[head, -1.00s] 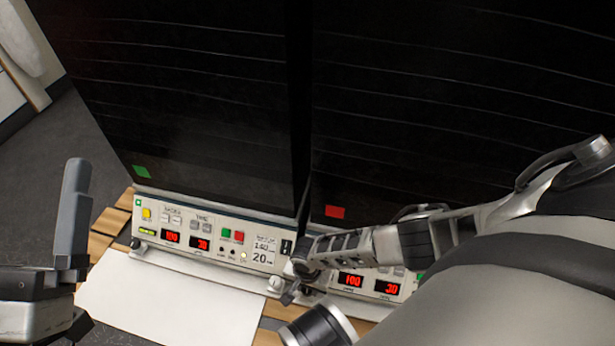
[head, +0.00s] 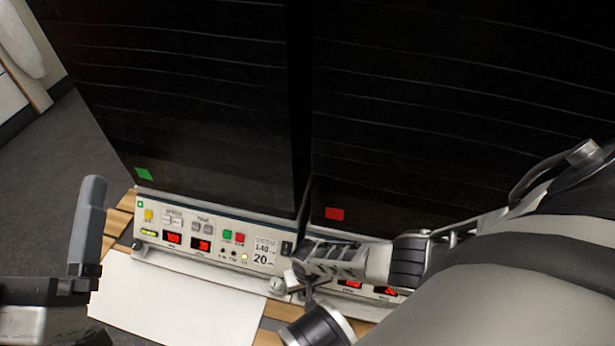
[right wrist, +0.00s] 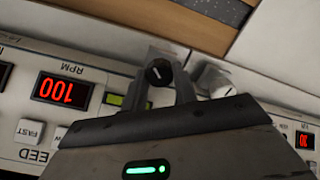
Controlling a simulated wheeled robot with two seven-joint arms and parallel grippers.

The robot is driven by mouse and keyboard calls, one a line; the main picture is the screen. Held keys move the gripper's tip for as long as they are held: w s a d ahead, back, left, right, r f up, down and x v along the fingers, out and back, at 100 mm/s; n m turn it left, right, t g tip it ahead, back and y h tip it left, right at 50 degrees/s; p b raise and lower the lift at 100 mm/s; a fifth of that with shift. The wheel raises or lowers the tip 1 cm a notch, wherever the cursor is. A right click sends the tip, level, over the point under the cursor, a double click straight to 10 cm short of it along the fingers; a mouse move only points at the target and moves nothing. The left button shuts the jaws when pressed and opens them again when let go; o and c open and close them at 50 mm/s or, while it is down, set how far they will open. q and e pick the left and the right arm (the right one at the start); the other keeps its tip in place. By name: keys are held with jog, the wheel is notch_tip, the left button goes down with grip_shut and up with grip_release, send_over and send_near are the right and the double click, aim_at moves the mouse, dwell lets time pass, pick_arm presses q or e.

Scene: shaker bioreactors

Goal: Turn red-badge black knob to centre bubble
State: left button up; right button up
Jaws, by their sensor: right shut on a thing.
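The red badge (head: 334,213) marks the right-hand shaker, whose panel is partly covered by my right arm in the head view. The black knob (right wrist: 158,73), with a pale line on its face, sits between the two fingers of my right gripper (right wrist: 164,82), which is shut on it. In the head view this gripper (head: 298,278) is at the left front corner of that shaker. The yellow-green bubble level (right wrist: 115,99) is partly hidden by the gripper; I cannot tell where its bubble lies. My left gripper (head: 84,240) is far left, away from the panels; its opening is unclear.
The left-hand shaker with a green badge (head: 144,174) stands close beside, with its own level (head: 149,232). A white fitting (right wrist: 213,79) is just right of the knob in the wrist view. A white sheet (head: 185,298) lies in front on the wooden bench.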

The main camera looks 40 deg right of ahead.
jog(key=shift+s+a, duration=0.1)
jog(key=shift+s, duration=0.05)
dwell(0.4)
jog(key=o, duration=1)
jog(key=shift+c, duration=0.2)
notch_tip(320, 180, up, 8)
jog(key=p, duration=0.8)
